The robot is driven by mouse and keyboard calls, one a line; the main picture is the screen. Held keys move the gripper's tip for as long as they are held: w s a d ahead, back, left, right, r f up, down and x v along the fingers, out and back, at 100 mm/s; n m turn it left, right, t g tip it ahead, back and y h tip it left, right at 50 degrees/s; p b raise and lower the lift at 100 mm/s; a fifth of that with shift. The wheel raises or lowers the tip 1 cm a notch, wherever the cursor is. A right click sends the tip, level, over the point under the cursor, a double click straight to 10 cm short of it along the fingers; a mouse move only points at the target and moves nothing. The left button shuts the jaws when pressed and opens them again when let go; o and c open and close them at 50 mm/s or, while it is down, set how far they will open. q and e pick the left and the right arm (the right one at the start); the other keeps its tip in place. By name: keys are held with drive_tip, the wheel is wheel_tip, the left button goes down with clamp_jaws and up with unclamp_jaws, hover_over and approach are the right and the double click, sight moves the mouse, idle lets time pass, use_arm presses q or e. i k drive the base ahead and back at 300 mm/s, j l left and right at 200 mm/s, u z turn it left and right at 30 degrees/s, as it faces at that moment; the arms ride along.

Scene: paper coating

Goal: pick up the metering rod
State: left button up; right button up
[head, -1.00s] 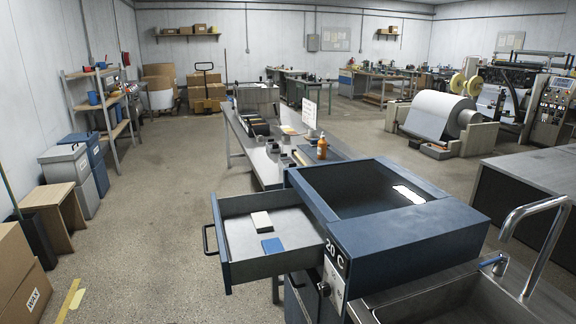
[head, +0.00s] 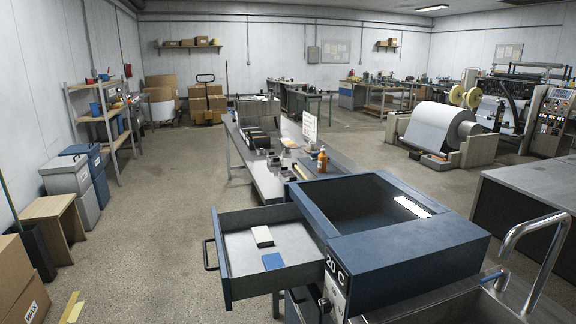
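I cannot make out a metering rod for certain; small items on the bench are too far away to tell apart. The long grey workbench (head: 262,185) runs away from me in the middle of the head view. On it are a dark rack (head: 257,138) at the far end, several small dark blocks, and an orange bottle (head: 322,160) near the close end. Neither of my grippers shows in the head view.
A blue cabinet labelled 20 C (head: 405,252) stands in front, its drawer (head: 228,262) pulled out leftwards, holding a white block (head: 262,236) and a blue block (head: 272,261). A sink (head: 440,308) is at front right.

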sight(294, 164)
drive_tip(key=i+j, duration=0.15)
drive_tip(key=j, duration=0.15)
drive_tip(key=i+j, duration=0.1)
drive_tip(key=j, duration=0.25)
drive_tip(key=i+j+u, duration=0.1)
drive_tip(key=j, duration=0.2)
drive_tip(key=i+z, duration=0.25)
drive_tip(key=i, duration=0.2)
drive_tip(key=i+j+z, duration=0.25)
drive_tip(key=i, duration=0.15)
drive_tip(key=k+l+z, duration=0.2)
drive_tip(key=k, duration=0.2)
drive_tip(key=k+z, duration=0.15)
drive_tip(key=k, duration=0.3)
drive_tip(key=k+l+z, duration=0.2)
drive_tip(key=k, duration=0.2)
drive_tip(key=i+j+z, duration=0.1)
drive_tip(key=j+z, duration=0.15)
drive_tip(key=z, duration=0.2)
drive_tip(key=i+j+z, duration=0.1)
drive_tip(key=j+z, duration=0.2)
drive_tip(key=z, duration=0.2)
drive_tip(key=j+z, duration=0.3)
drive_tip(key=z, duration=0.15)
drive_tip(key=j, duration=1.4)
drive_tip(key=k+j, duration=0.1)
drive_tip(key=j, duration=1.3)
